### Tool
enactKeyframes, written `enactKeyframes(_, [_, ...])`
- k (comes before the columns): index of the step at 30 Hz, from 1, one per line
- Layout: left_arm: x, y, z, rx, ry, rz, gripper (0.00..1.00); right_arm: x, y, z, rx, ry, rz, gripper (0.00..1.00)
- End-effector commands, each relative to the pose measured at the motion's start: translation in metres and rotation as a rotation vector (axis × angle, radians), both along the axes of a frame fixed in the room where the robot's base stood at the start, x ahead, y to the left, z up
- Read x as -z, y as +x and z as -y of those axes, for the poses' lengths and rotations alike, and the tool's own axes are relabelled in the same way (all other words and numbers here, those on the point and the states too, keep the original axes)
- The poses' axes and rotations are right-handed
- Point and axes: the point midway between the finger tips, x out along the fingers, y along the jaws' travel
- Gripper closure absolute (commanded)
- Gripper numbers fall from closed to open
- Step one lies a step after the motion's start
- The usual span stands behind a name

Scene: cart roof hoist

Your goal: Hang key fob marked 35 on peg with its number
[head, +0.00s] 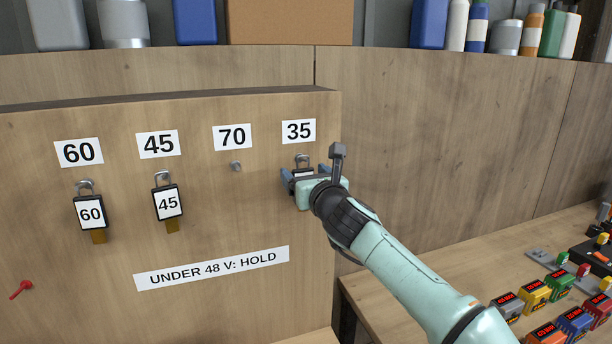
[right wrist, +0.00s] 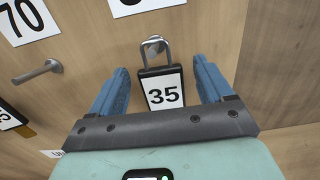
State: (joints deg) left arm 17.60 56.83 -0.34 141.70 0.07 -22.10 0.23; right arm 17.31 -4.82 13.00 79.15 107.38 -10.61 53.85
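The key fob marked 35 (right wrist: 162,92) has a dark frame, a white label and a metal shackle. In the right wrist view its shackle appears looped over the peg under the 35 label. My right gripper (right wrist: 160,85) has one blue finger on each side of the fob, with a visible gap on both sides, so it is open around it. In the head view the right gripper (head: 303,177) largely covers the fob, just below the 35 label (head: 299,131). My left gripper is not in view.
Fobs 60 (head: 91,213) and 45 (head: 168,204) hang under their matching labels. The peg under 70 (head: 236,166) is bare. A red lever (head: 21,290) is at the lower left. A bench (head: 430,262) with several coloured blocks stands at the right.

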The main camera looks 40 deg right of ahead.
Motion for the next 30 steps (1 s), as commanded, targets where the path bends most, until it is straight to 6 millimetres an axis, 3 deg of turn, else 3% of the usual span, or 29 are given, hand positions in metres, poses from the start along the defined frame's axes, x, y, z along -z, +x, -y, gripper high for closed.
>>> enactKeyframes(11, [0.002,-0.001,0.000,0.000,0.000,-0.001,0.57,0.000,-0.005,-0.002,0.000,-0.001,0.000,0.18])
enactKeyframes(14, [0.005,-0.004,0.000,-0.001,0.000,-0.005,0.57,0.000,-0.017,-0.006,0.000,-0.001,0.001,0.18])
enactKeyframes(24, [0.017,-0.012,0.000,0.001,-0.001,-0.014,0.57,0.000,-0.089,-0.029,-0.002,0.000,0.003,0.18])
enactKeyframes(30, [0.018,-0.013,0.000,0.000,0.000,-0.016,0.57,0.000,-0.118,-0.038,-0.001,-0.001,0.002,0.18])
